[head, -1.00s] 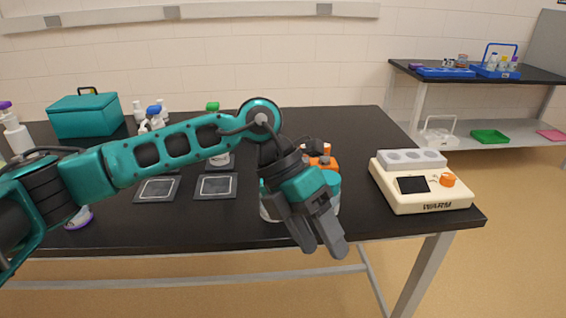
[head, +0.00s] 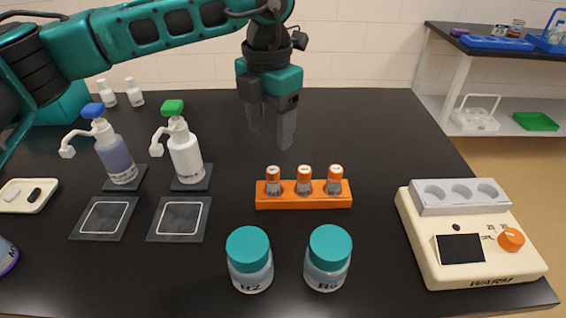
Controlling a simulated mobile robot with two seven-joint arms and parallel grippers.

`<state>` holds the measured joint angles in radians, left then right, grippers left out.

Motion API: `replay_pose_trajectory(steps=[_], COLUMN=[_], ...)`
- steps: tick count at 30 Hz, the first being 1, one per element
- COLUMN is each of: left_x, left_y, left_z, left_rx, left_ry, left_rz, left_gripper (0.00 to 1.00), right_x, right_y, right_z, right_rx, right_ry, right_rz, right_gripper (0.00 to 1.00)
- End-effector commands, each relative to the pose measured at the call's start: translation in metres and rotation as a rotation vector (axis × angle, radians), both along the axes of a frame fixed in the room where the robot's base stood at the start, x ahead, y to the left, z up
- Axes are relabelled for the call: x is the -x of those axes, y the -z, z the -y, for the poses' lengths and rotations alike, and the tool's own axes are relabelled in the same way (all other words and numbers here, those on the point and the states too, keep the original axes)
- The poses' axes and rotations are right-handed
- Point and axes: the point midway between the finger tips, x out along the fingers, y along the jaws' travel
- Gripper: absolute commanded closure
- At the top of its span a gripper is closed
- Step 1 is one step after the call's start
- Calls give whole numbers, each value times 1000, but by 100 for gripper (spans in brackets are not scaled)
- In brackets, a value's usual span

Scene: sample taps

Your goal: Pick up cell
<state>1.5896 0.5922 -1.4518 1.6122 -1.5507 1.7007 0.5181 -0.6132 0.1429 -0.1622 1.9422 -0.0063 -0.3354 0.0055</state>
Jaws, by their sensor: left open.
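Three small cells with orange caps stand upright in an orange rack (head: 304,201) at the middle of the table: a left cell (head: 273,181), a middle cell (head: 304,180) and a right cell (head: 334,180). The frames do not show which one the task means. My left gripper (head: 271,137) points down above the table, above and slightly left of the rack in the picture. It is open, with nothing between its fingers, and apart from the cells. My right gripper is out of view.
Two teal-lidded jars (head: 250,262) (head: 328,259) stand in front of the rack. A cream warmer (head: 470,235) with a grey three-hole block (head: 461,197) is at right. Blue-topped (head: 115,157) and green-topped (head: 185,155) pump bottles stand at left, behind dark square pads (head: 180,219).

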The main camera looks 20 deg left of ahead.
Motion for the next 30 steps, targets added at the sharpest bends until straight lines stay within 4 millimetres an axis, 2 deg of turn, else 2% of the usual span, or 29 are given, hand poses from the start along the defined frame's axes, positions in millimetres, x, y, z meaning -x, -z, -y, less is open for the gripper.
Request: replay_pose_trajectory(steps=[5, 13, 20, 30], left_x=[1, 1, 1, 1], left_y=[14, 63, 81, 125], left_z=[0, 0, 1, 2], left_rx=[-1, 0, 1, 1], left_ry=[1, 1, 1, 1], left_rz=[-3, -4, -2, 0], left_gripper=[39, 39, 39, 39], right_x=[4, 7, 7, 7], right_y=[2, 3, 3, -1], right_z=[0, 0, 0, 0], right_rx=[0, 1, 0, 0], right_ry=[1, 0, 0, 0], right_rz=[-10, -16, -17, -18], right_gripper=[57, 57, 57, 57])
